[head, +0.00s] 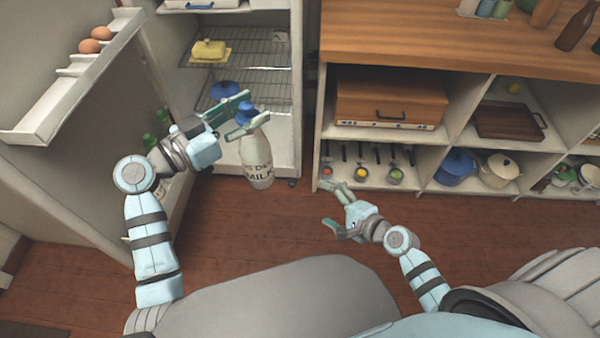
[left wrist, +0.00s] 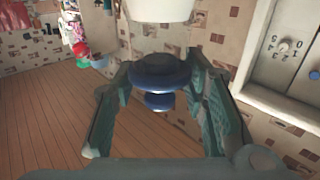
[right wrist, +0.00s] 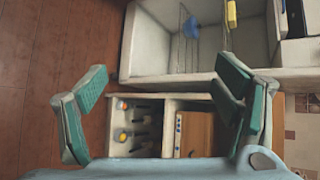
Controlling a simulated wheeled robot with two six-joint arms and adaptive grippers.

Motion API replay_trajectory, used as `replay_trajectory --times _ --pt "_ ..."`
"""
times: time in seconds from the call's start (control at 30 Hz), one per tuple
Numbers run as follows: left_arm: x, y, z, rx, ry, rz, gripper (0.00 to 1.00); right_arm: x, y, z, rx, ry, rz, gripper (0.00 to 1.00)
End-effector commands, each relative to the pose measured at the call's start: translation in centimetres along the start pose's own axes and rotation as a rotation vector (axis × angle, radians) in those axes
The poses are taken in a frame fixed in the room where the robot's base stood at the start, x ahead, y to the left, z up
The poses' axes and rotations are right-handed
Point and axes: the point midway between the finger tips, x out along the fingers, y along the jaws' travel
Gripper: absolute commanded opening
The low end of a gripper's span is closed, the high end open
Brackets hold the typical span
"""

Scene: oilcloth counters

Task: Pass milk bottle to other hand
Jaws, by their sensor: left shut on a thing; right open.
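The milk bottle (head: 256,163) has a white body with dark lettering and a blue cap. It hangs slightly tilted, cap up, in front of the open fridge. My left gripper (head: 246,111) is shut on its upper part near the cap. My right gripper (head: 334,208) is open and empty, to the right of the bottle and lower in the picture. In the right wrist view its fingers (right wrist: 160,95) are spread with nothing between them.
The open fridge (head: 298,80) holds a butter dish (head: 209,50) and a blue item (head: 223,91) on wire racks. Its door (head: 85,150) stands open at left. A wooden counter (head: 430,40) with shelves of pots is at right. The floor between the arms is clear.

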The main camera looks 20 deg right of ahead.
Motion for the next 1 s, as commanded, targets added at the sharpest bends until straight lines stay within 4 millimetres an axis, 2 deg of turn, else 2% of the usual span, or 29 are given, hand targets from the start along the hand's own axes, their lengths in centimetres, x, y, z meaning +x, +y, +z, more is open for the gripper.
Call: replay_trajectory --times 0.03,0.1,0.2,0.27,0.33,0.47,0.57,0.8,1.0 --pt "0.0 0.0 -0.2 0.001 0.004 0.0 0.0 -0.4 -3.2 2.3 0.142 -0.08 -0.06 0.83" --pt "0.0 0.0 -0.2 0.001 0.004 0.0 0.0 -1.5 -7.3 5.8 0.382 -0.225 -0.117 0.83" --pt "0.0 0.0 -0.2 0.001 0.004 0.0 0.0 -3.6 -11.4 10.2 0.688 -0.426 -0.126 0.83" --pt "0.0 0.0 -0.2 0.001 0.004 0.0 0.0 -4.8 -12.9 12.2 0.859 -0.526 -0.095 0.83" --pt "0.0 0.0 -0.2 0.001 0.004 0.0 0.0 -5.3 -13.3 13.0 1.014 -0.583 -0.044 0.83" --pt "0.0 0.0 -0.2 0.001 0.004 0.0 0.0 -4.7 -13.4 13.4 1.109 -0.593 -0.01 0.83" --pt "0.0 0.0 -0.2 0.001 0.004 0.0 0.0 -3.3 -13.9 14.2 1.114 -0.594 -0.009 0.83" --pt "0.0 0.0 -0.2 0.002 0.004 0.0 0.0 1.8 -15.6 16.8 1.113 -0.591 -0.009 0.83" --pt "0.0 0.0 -0.2 0.002 0.004 0.0 0.0 4.6 -16.4 18.1 1.11 -0.588 -0.008 0.83"
